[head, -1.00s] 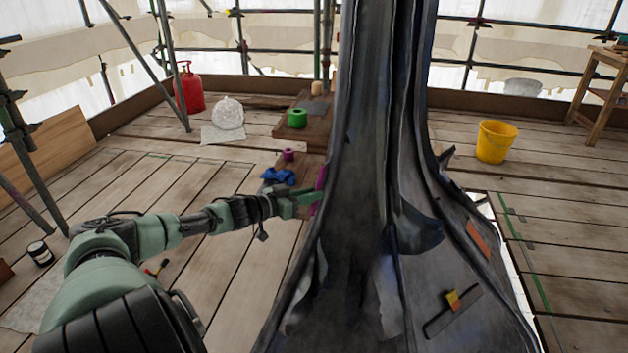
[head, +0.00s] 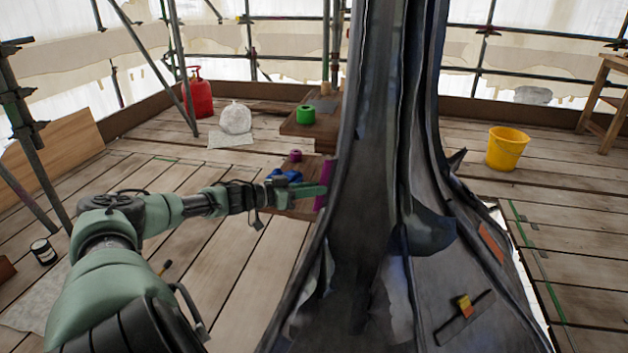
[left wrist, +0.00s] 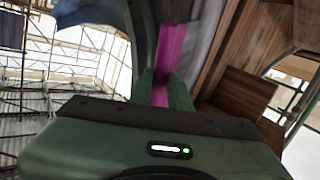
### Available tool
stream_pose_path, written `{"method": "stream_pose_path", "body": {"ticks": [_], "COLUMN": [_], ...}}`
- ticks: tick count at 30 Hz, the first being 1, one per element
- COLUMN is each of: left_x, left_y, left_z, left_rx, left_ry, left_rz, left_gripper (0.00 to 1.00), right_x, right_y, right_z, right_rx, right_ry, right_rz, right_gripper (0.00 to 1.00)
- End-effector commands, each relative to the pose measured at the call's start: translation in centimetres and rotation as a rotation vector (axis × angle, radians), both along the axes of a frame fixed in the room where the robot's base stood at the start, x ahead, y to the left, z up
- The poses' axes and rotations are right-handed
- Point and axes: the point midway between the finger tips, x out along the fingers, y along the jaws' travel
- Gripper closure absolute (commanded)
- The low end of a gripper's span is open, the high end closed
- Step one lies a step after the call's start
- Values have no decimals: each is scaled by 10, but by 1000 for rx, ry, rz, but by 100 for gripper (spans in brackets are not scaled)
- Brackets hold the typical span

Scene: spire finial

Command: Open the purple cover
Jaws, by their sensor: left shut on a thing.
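The purple cover (head: 326,184) is an upright panel on the left edge of the dark metal spire (head: 376,220). My left gripper (head: 318,191) reaches in from the left, with its green fingers at the cover. In the left wrist view the purple cover (left wrist: 172,48) runs as a strip down between the two fingers (left wrist: 163,92), which are shut on it. The fingers hide its near end. I cannot tell how far the cover stands away from the spire. My right gripper is out of view.
A wooden platform left of the spire holds a green roll (head: 305,115), a small purple roll (head: 295,155) and a blue item (head: 284,176). A yellow bucket (head: 507,148) stands at the right. A red gas bottle (head: 198,95) stands at the back left near scaffold poles.

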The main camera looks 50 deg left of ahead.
Motion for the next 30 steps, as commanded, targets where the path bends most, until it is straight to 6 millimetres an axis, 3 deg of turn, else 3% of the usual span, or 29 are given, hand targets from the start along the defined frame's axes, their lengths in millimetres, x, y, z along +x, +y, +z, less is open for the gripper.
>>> {"method": "stream_pose_path", "body": {"ticks": [9, 10, 12, 23, 30], "left_x": [2, 2, 2, -1, -22], "left_y": [3, 3, 2, 1, 7], "left_z": [5, 5, 5, 2, 6], "left_rx": [-3, -3, -2, -1, 1], "left_ry": [-8, -8, -8, 0, 5], "left_rz": [8, 8, 7, 2, 1], "left_gripper": [100, 74, 62, 62, 62], "right_x": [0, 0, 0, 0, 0], "right_y": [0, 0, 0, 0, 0], "right_z": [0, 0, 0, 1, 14], "right_rx": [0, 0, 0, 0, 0], "right_ry": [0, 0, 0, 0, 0], "right_rz": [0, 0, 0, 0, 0], "right_gripper": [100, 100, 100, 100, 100]}}
